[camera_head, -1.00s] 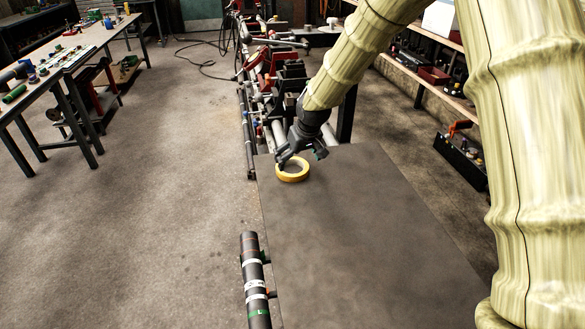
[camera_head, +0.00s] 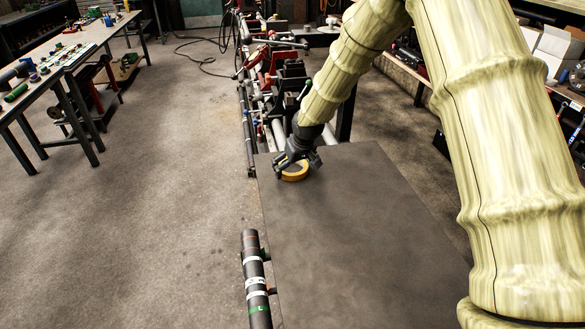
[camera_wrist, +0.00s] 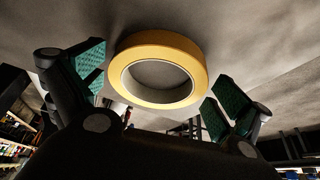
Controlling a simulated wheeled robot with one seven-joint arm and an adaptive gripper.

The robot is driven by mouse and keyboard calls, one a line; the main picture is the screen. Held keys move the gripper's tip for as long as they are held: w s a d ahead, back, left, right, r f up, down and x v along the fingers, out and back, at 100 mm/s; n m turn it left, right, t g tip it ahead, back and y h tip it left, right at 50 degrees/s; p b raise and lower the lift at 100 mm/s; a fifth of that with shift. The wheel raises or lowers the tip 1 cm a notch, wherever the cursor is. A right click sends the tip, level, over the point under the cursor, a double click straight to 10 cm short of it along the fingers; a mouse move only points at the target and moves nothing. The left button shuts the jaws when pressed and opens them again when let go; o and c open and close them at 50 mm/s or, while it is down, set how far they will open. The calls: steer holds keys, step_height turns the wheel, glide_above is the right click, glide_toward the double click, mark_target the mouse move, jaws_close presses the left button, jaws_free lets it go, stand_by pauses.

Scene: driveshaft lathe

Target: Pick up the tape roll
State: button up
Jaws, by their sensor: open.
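The yellow tape roll (camera_head: 295,173) lies flat on the dark grey table top (camera_head: 350,230), near its far left corner. My gripper (camera_head: 293,164) is right over the roll and hides part of it in the head view. In the wrist view the whole ring of the tape roll (camera_wrist: 158,97) shows between my gripper's (camera_wrist: 155,85) two green-padded fingers. The fingers are spread wide, one on each side of the roll, with a visible gap on the right side. The left finger is close to the ring; I cannot tell whether it touches.
A dark tube (camera_head: 255,280) with white and green bands runs along the table's left edge. Red and black machinery (camera_head: 285,80) stands just beyond the table's far edge. The rest of the table top is bare.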

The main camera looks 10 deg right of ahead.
steer(key=shift+c, duration=0.4)
steer(key=shift+s, duration=0.1)
steer(key=c, duration=0.7)
